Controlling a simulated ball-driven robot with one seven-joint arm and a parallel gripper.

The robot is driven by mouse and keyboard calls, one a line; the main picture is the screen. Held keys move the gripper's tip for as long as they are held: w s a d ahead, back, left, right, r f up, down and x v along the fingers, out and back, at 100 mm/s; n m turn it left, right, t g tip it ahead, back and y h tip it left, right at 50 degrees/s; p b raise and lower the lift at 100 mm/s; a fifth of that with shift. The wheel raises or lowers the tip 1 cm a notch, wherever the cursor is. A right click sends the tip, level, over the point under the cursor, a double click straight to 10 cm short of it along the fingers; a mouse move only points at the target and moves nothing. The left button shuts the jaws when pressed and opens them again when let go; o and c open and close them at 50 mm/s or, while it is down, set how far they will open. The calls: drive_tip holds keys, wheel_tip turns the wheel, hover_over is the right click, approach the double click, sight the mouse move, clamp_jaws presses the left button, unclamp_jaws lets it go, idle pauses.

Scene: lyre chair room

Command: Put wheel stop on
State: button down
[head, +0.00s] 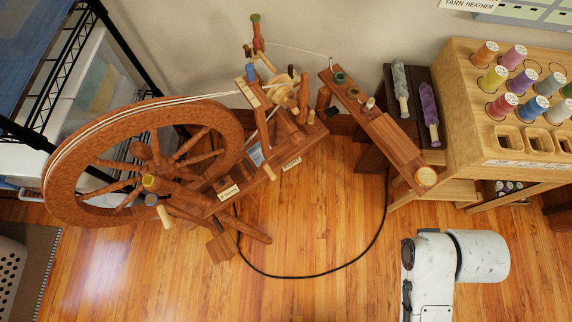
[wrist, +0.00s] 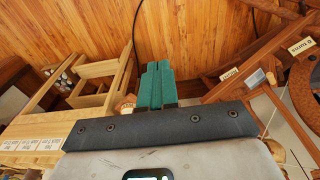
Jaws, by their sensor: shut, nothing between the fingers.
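The wooden spinning wheel (head: 60,160) stands at left in the head view, with a white drive band running to its upright parts. I cannot tell which part is the wheel stop. In the wrist view my gripper (wrist: 158,68) has green fingers closed together, with nothing between them. The wheel's frame (wrist: 235,80) lies right of the fingers. My gripper is not visible in the head view.
A sloping wooden arm (head: 380,130) extends right from the wheel. A wooden rack (head: 460,120) with several thread spools stands at right. A black cord (head: 330,270) curves over the floor. A shelf unit (head: 125,50) and perforated basket (head: 10,270) are at left. Front middle floor is clear.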

drive_tip(key=w+a+f+y+b, duration=0.3)
drive_tip(key=w+a+f+b, duration=0.15)
drive_tip(key=f, duration=0.35)
drive_tip(key=w+a+f+g+y+b, duration=0.1)
drive_tip(key=w+a+f+y+b, duration=0.25)
drive_tip(key=f+b, duration=0.4)
drive_tip(key=w+a+f+y+b, duration=0.3)
drive_tip(key=a+f+y+b, duration=0.1)
drive_tip(key=f, duration=0.6)
drive_tip(key=w+a+f+m+t+y+b, duration=0.1)
drive_tip(key=w+m+t+y+b, duration=0.3)
drive_tip(key=w+y+b, duration=0.5)
drive_tip(key=w+a+b, duration=0.1)
drive_tip(key=w, duration=0.3)
drive_tip(key=shift+w+a, duration=0.2)
drive_tip(key=shift+a, duration=0.2)
